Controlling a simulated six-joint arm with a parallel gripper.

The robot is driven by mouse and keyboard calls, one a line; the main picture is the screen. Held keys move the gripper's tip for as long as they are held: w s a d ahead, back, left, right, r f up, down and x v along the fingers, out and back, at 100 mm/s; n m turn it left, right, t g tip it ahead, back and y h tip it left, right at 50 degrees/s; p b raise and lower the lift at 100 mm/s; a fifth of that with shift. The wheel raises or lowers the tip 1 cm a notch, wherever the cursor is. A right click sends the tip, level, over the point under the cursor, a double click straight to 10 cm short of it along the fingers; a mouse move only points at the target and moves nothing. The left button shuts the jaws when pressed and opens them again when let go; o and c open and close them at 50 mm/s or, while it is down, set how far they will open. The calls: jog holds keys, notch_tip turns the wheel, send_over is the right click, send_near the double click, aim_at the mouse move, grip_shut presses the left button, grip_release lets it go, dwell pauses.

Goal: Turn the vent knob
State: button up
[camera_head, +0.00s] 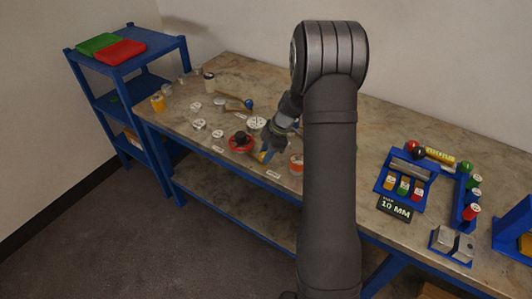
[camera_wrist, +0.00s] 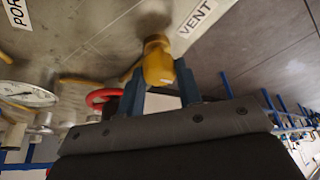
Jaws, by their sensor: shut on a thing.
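The vent knob is a rounded yellow-orange piece (camera_wrist: 158,62) in the middle of the wrist view, beside a white VENT label (camera_wrist: 197,18). My gripper (camera_wrist: 160,82) has its two blue fingers on either side of the knob and is shut on it. In the head view my gripper (camera_head: 268,150) is low over the bench, and only a little of the yellow knob shows by the fingers. How far the knob is turned cannot be told.
Blue racks with coloured pieces (camera_head: 405,180) stand farther right on the bench.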

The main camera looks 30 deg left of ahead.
jog(key=shift+m, duration=0.4)
jog(key=m, duration=0.2)
jog(key=m+t, duration=0.1)
jog(key=shift+s+d+m+t+y, duration=0.1)
jog(key=shift+m+t+y, duration=0.2)
jog(key=shift+m+y, duration=0.1)
jog(key=m, duration=0.2)
jog(key=m+t, duration=0.1)
jog(key=m, duration=0.1)
jog(key=shift+s+t, duration=0.15)
jog(key=shift+t, duration=0.15)
jog(key=m+t, duration=0.1)
jog(key=m, duration=0.3)
jog(key=shift+s+m+t, duration=0.1)
jog(key=shift+m+t, duration=0.3)
jog(key=shift+s+m+t+h, duration=0.1)
jog(key=shift+m+t+h, duration=0.4)
jog(key=shift+m, duration=1.7)
jog(key=o, duration=1)
